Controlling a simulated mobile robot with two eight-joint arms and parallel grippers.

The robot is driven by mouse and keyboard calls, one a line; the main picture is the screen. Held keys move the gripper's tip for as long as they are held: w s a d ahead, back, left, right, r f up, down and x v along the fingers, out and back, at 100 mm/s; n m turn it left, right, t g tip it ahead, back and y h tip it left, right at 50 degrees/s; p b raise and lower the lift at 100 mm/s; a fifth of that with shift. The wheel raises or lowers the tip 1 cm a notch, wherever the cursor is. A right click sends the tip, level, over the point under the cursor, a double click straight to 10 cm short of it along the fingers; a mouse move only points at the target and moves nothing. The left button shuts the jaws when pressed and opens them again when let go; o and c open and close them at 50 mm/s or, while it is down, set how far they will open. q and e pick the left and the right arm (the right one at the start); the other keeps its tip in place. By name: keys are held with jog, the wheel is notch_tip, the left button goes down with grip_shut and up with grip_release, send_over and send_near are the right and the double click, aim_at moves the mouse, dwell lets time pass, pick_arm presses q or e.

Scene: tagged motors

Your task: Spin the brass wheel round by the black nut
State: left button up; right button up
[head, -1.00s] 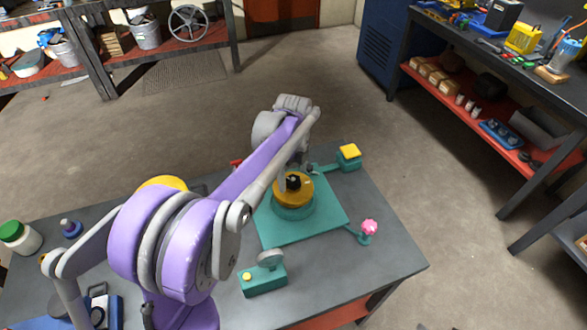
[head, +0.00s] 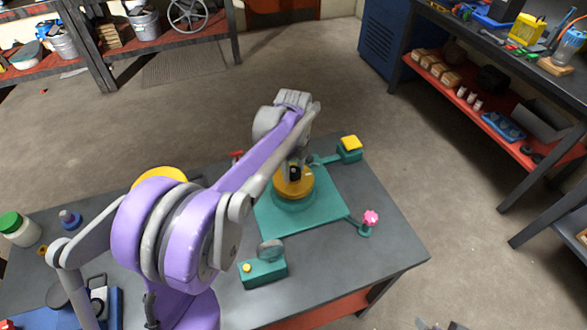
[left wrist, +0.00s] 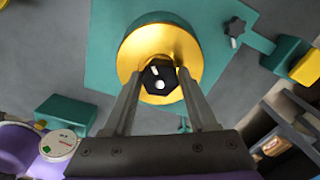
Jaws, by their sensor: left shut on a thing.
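The brass wheel (head: 293,188) lies flat on a round teal base on a teal plate (head: 335,207) on the grey table. It also shows in the left wrist view (left wrist: 150,45) as a broad brass disc. In the head view my left gripper (head: 294,172) comes down over the wheel and hides most of the nut. My right gripper is not in view.
Around the plate stand a yellow-topped teal block (head: 349,146), a pink knob (head: 371,218) and a teal box with a round disc (head: 263,270). The left wrist view shows a black star knob (left wrist: 235,27). A green-lidded jar (head: 16,228) stands at the table's left.

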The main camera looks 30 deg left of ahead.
pick_arm(q)
jog(key=m, duration=0.4)
jog(key=shift+m, duration=0.3)
jog(key=m, duration=0.4)
jog(key=o, duration=1.3)
